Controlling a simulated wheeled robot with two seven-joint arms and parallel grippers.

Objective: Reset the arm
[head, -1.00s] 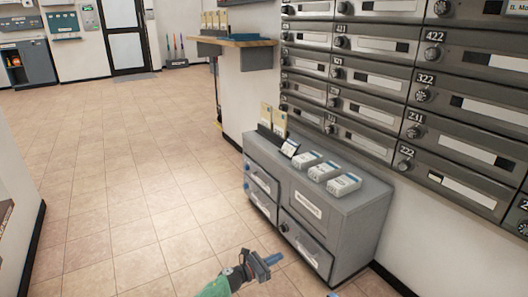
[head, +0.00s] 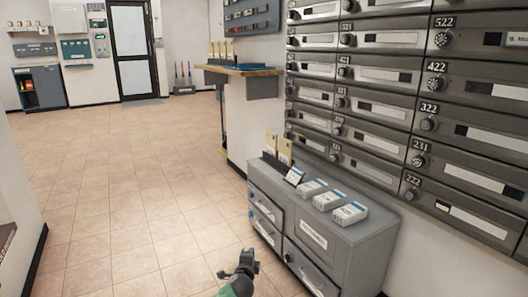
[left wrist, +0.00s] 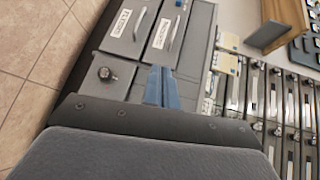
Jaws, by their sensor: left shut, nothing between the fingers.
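My left gripper (left wrist: 162,87) shows in the left wrist view with its blue fingers together and nothing between them. In the head view the dark end of my left arm (head: 243,265) is at the bottom edge, left of and in front of the grey cabinet (head: 370,247). The blue fingers are hard to make out there. In the left wrist view the cabinet's labelled drawers (left wrist: 125,28) lie beyond the fingers, apart from them as far as I can tell. My right gripper is not in view.
White boxes (head: 329,200) and card holders (head: 278,150) stand on the cabinet. Numbered metal mailboxes (head: 385,75) cover the right wall. A wooden-edged shelf (head: 238,71) juts out behind. Open tiled floor (head: 130,190) lies left, up to a glass door (head: 132,45).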

